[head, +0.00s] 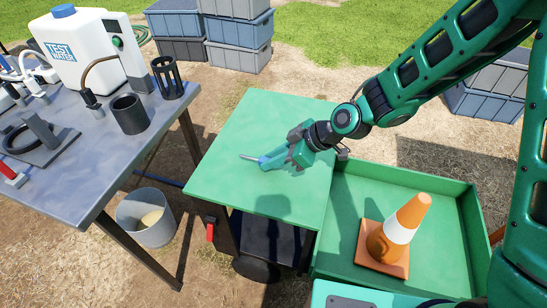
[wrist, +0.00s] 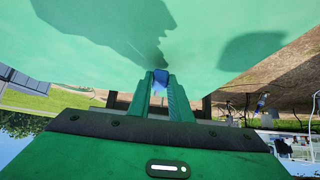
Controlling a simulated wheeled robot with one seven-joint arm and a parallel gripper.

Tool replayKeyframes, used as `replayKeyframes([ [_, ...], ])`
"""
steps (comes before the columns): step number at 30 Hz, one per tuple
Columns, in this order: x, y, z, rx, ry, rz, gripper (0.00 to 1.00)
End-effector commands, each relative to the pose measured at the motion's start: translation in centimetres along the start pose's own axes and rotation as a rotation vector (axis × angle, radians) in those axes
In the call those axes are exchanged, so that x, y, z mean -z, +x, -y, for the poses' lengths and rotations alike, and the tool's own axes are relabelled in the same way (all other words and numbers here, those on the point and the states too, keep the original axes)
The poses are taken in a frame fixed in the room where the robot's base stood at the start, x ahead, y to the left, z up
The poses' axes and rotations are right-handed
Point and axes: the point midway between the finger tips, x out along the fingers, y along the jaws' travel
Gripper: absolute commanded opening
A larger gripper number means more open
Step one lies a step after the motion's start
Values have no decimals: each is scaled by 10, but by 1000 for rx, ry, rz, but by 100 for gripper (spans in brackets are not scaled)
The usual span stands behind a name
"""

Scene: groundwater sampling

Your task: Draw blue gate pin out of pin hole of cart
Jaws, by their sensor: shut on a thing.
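My gripper (head: 273,159) is shut on the blue gate pin (head: 263,160), above the flat green top of the cart (head: 235,125). The pin's blue end is between my fingertips, and its grey shaft points left and lies roughly level in the head view. The shaft's visible length appears free of any hole. In the wrist view, the blue of the pin (wrist: 160,77) shows between the fingers, with the green surface beyond. I cannot make out the pin hole in either view.
An orange and white cone (head: 397,237) stands in the green open-topped bed (head: 340,205) at right. A grey table (head: 75,180) with a white tank (head: 75,48) and black holders is at left. A bucket (head: 147,218) stands below it. Stacked crates (head: 240,30) are behind.

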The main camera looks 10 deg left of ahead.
Motion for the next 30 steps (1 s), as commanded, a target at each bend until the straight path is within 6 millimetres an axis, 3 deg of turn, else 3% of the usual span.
replayKeyframes([
  [30, -10, 12, 1, 2, -1, 0, 0],
])
